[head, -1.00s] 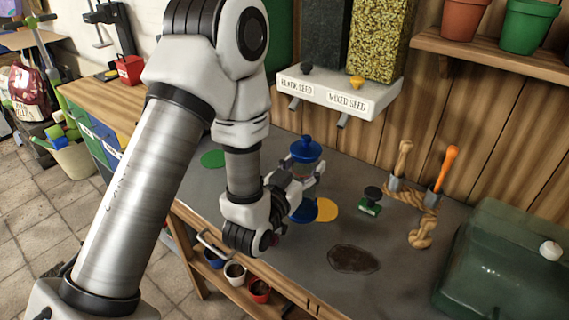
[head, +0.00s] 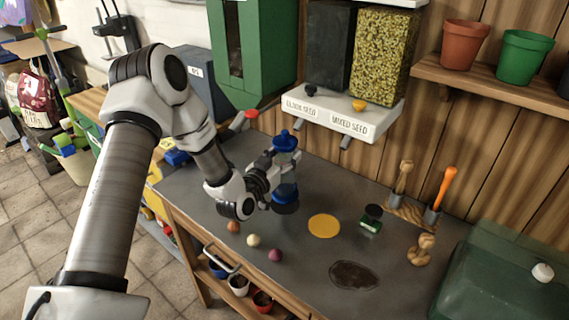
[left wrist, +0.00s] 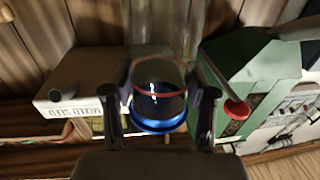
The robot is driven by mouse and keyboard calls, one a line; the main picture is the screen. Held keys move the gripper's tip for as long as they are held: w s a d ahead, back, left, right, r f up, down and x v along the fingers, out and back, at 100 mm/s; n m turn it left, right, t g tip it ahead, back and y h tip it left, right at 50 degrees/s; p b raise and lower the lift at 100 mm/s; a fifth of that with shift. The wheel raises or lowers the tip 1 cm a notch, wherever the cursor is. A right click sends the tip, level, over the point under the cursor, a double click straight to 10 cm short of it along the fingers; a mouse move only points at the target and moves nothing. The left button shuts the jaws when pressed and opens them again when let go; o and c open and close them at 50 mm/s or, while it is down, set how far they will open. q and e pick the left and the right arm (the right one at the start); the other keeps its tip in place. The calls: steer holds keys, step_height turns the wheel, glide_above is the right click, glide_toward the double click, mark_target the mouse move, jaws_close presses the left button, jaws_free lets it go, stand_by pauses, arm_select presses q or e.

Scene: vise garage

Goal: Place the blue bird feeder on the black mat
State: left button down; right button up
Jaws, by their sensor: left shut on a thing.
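The blue bird feeder (head: 285,192) has a blue lid, a clear tube and a blue base. It is upright in my left gripper (head: 285,163), which is shut around its tube. In the left wrist view the feeder (left wrist: 158,122) sits between the two fingers (left wrist: 160,95). A dark round patch, which looks like the black mat (head: 288,209), shows just below and in front of the feeder's base in the head view. The base covers part of it, and I cannot tell whether they touch. My right gripper is not in view.
A yellow mat (head: 323,226) lies right of the feeder. Small orange, cream and purple balls (head: 275,255) lie at the front edge. A dark soil patch (head: 354,275), a green-based stamp (head: 371,220) and hand tools (head: 443,190) are further right. The seed dispenser shelf (head: 340,115) is behind.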

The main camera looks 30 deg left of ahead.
arm_select(q)
step_height(320, 180, down, 3)
steer(key=shift+f+p, duration=0.15)
steer(key=shift+p, duration=0.2)
steer(key=shift+s+f, duration=0.1)
steer(key=shift+f, duration=0.1)
steer(key=shift+c, duration=1.7)
jaws_free()
